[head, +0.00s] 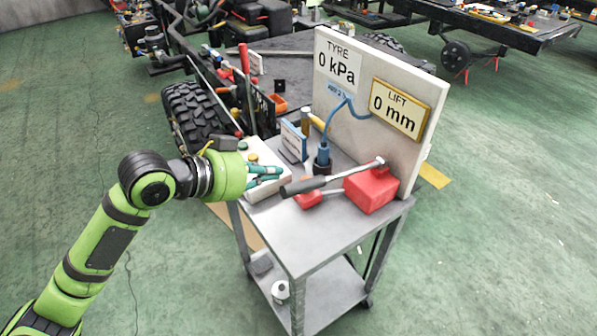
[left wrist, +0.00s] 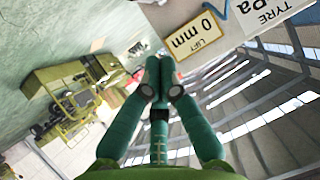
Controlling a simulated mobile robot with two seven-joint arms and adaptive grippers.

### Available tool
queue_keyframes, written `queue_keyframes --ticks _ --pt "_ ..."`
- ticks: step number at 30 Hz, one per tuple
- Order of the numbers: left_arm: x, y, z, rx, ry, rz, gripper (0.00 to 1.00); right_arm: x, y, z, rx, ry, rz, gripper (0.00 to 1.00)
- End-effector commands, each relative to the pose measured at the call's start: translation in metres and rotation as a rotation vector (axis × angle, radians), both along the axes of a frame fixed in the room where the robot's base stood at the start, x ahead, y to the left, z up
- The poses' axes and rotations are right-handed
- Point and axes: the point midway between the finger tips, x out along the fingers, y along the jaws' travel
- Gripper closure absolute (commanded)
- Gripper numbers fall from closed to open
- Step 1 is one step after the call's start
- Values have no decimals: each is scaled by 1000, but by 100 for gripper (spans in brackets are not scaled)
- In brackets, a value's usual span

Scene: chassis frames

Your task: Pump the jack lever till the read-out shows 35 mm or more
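The jack is a red block (head: 370,190) on the cart top. Its lever (head: 335,178) slants from a metal end above the block down to a black grip (head: 302,186) at the left. The read-out (head: 399,109), a yellow-framed LIFT sign, shows 0 mm; it also appears upside down in the left wrist view (left wrist: 195,35). My left gripper (head: 280,174) is just left of the black grip, and I see no clear contact. In the left wrist view its teal fingers (left wrist: 160,82) meet at the tips with nothing visible between them. My right gripper is out of view.
A white panel (head: 350,135) stands behind the jack, with a TYRE sign (head: 338,64) reading 0 kPa. A blue hose (head: 340,107) runs to a fitting on the cart. A pale box (head: 262,178) lies under my left gripper. A vehicle frame with a tyre (head: 190,112) stands behind.

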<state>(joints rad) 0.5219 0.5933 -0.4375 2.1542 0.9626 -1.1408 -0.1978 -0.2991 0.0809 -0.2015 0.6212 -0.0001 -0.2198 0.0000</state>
Motion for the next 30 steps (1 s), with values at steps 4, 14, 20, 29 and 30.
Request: queue_keyframes --ticks 4,14,20,29,30 --pt "0 -2 19 2 -30 -34 100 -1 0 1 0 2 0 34" --pt "0 -3 22 -1 -33 -40 100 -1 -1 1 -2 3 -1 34" --pt "6 -9 19 -3 -32 -39 100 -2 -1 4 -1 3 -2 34" --pt "38 -50 -5 -6 -28 -40 100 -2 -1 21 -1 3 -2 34" --pt "42 -56 -10 -4 -28 -39 100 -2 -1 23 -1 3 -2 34"
